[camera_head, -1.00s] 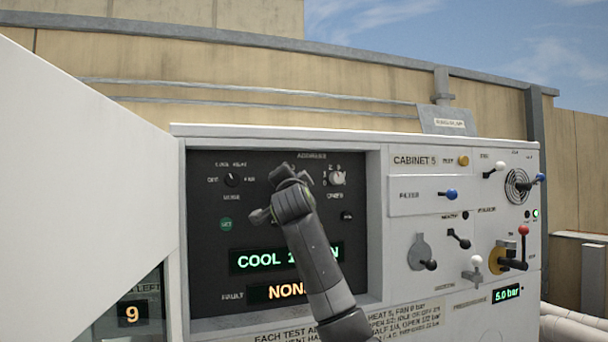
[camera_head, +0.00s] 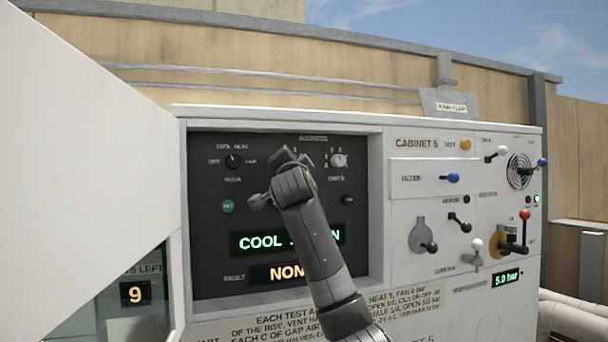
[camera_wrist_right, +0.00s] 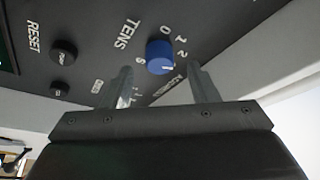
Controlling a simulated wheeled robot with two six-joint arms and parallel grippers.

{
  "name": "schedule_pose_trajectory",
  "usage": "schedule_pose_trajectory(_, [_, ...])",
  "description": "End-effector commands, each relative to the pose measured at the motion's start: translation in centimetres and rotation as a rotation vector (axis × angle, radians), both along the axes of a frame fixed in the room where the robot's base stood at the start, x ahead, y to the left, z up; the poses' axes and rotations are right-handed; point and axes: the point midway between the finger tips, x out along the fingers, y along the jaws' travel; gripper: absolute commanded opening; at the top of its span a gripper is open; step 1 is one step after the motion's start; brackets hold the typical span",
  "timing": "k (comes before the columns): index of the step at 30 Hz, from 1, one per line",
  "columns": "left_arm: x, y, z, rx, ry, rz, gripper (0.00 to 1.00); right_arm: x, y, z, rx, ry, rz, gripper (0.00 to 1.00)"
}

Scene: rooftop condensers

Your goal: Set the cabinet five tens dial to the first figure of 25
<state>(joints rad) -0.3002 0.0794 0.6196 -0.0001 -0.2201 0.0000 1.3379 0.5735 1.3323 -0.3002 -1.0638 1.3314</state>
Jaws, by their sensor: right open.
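The tens dial (camera_wrist_right: 159,57) is a blue round knob in the right wrist view, under the word TENS. The figures 0, 1 and 2 stand along its upper right side. Its white mark points to the lower right, past the 2; I cannot read a figure there. My right gripper (camera_wrist_right: 164,88) is open, its two fingers just short of the dial and on either side of it, with no contact visible. In the head view my right gripper (camera_head: 291,156) is at the dark panel of cabinet five (camera_head: 210,270) and hides the tens dial. My left gripper is out of view.
The pale units dial (camera_head: 338,160) is close on the right of my gripper. A mode dial (camera_head: 233,161) and green button (camera_head: 228,206) are to the left. Levers (camera_head: 459,222) stick out on the right. A white slanted panel (camera_head: 90,150) fills the left.

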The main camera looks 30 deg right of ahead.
Motion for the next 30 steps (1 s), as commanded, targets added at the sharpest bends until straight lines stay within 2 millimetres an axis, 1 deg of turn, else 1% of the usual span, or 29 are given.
schedule_pose_trajectory(1, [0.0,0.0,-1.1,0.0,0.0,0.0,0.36,-0.7,0.5,-0.8,0.0,-0.003,0.003,0.54])
schedule_pose_trajectory(9, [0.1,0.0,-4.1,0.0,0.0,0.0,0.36,-5.6,3.6,-2.3,-0.001,-0.004,0.005,0.54])
schedule_pose_trajectory(15, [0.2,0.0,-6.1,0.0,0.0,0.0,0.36,-9.5,5.9,-3.3,-0.001,-0.002,0.005,0.54])
schedule_pose_trajectory(18, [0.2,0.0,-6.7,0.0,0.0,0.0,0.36,-10.9,6.8,-3.8,-0.002,0.001,0.006,0.54])
schedule_pose_trajectory(21, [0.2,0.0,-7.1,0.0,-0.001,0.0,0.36,-12.0,7.4,-4.0,-0.002,0.002,0.005,0.54])
schedule_pose_trajectory(24, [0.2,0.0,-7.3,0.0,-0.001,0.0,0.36,-12.6,7.8,-4.1,-0.001,0.004,0.005,0.54])
schedule_pose_trajectory(30, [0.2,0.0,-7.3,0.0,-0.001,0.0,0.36,-12.9,7.9,-4.1,-0.002,0.005,0.004,0.54])
